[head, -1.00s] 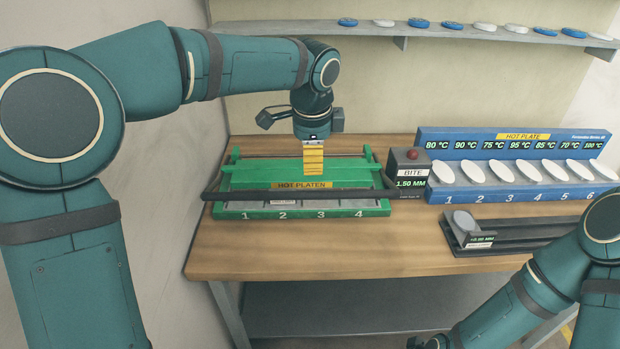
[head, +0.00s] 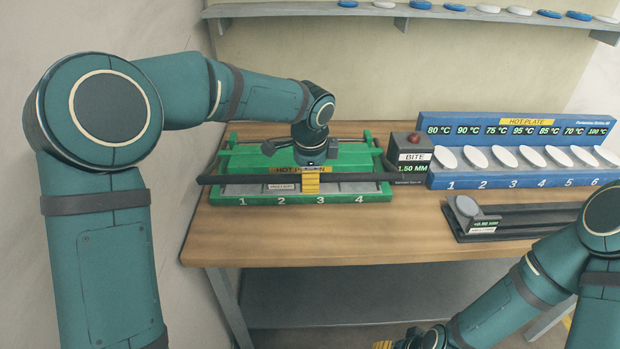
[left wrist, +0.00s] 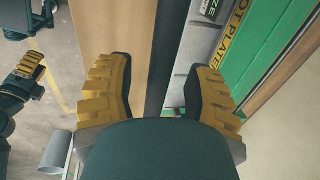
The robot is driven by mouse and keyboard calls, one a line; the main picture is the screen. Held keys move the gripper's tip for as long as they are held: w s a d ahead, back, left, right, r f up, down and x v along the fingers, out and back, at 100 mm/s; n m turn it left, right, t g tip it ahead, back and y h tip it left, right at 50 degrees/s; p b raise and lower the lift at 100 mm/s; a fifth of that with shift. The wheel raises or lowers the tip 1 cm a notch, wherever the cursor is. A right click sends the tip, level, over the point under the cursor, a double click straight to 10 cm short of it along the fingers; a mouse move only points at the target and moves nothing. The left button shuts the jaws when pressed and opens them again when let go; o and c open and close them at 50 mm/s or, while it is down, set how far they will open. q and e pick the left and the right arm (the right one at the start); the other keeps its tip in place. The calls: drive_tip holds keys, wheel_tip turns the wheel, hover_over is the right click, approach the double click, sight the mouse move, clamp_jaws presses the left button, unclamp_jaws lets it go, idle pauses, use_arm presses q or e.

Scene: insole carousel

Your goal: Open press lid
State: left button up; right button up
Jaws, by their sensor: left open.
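The green press lid (head: 255,160) with its yellow HOT PLATEN label lies flat and low over the numbered green base (head: 270,201). A long dark handle bar (head: 240,180) runs across the lid's front. My left gripper (head: 311,188) points down at the bar, right of its middle, and hides part of the label. In the left wrist view the bar (left wrist: 170,45) passes between the open, spread fingers (left wrist: 160,95); I cannot tell whether they touch it. My right gripper (head: 383,345) is low at the bottom edge, mostly cut off, away from the press.
A small box with a red button and BITE label (head: 413,158) stands close right of the press. A blue hot plate rack (head: 480,181) with several white discs is further right. A dark rail gauge (head: 530,222) lies in front of it. The front left table (head: 300,245) is clear.

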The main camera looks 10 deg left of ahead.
use_arm(q)
drive_tip(key=shift+f, duration=0.2)
clamp_jaws()
idle(0.3)
